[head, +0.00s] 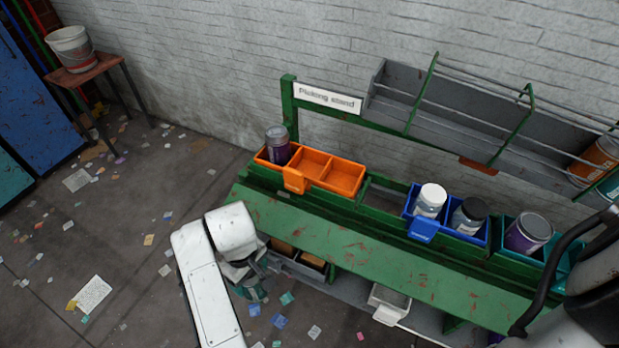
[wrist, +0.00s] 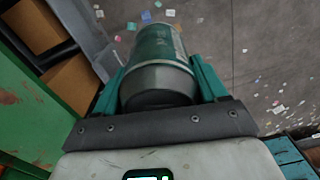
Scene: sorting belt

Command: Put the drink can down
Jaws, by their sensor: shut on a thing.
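The drink can (wrist: 160,55) is dark green with a grey end. My gripper (wrist: 160,88) is shut on it, with one teal finger on each side. The can's far end points away from the wrist, over the littered floor. In the head view my gripper (head: 251,283) is low, just off the front left of the green stand (head: 340,242). The held can is mostly hidden there by my arm and gripper.
An orange bin (head: 345,178) on the stand holds a purple-grey can (head: 277,146). A blue bin (head: 422,229) holds a white-lidded jar (head: 430,200) and a dark-lidded jar (head: 468,216). Another purple can (head: 528,233) stands at right. The stand's sloping front board is bare.

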